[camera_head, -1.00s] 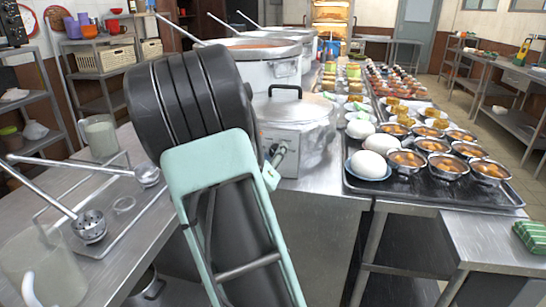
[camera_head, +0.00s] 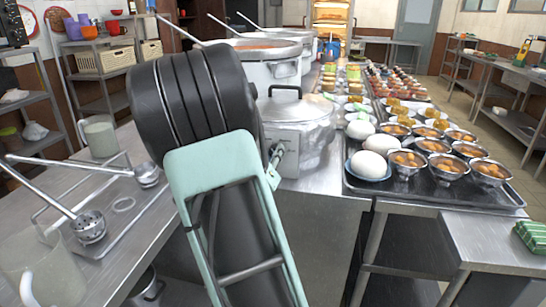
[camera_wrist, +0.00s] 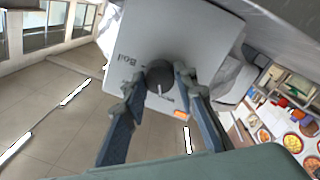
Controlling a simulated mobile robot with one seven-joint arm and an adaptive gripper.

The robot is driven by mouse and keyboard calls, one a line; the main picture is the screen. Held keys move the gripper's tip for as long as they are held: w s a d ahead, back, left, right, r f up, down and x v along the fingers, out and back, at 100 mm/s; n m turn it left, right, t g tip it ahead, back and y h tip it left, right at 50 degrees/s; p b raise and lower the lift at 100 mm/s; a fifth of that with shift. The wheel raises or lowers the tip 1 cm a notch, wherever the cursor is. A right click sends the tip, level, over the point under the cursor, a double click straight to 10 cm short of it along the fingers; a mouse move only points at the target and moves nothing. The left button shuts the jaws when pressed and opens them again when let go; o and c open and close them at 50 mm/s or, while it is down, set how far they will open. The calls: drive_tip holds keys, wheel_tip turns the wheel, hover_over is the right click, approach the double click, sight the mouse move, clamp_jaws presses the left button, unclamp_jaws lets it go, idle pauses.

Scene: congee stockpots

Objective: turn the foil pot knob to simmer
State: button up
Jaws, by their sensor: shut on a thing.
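The foil pot (camera_head: 318,140), wrapped in silvery foil with a black-handled lid, stands at the near end of the counter, partly hidden by my arm. In the wrist view its pale control panel (camera_wrist: 205,45) carries a dark round knob (camera_wrist: 160,76) with a light pointer mark toward the picture's bottom. The word "Boil" is printed left of the knob; other lettering is too small or covered. My gripper (camera_wrist: 160,82) is shut on the knob, one finger on each side. In the head view my gripper (camera_head: 275,165) is small beside the pot's front, and the knob is hard to make out.
Larger open stockpots with ladles (camera_head: 262,70) stand behind the foil pot. A black tray (camera_head: 440,190) with white eggs and metal bowls is to the right. A strainer rack (camera_head: 125,225) and jugs lie on the left counter. An orange mark (camera_wrist: 180,113) is on the panel's lower edge.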

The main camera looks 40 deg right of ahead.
drive_tip(key=m+b, duration=0.4)
drive_tip(key=m, duration=0.1)
drive_tip(key=shift+f+m+y, duration=0.15)
drive_tip(key=shift+m+y, duration=0.15)
drive_tip(key=m+b, duration=0.3)
drive_tip(key=m, duration=0.1)
drive_tip(key=shift+m+b, duration=0.35)
drive_tip(key=shift+m, duration=0.05)
drive_tip(key=shift+r, duration=0.2)
drive_tip(key=o, duration=1.2)
drive_tip(key=shift+c, duration=0.2)
drive_tip(key=shift+s, duration=0.1)
drive_tip(key=v, duration=0.7)
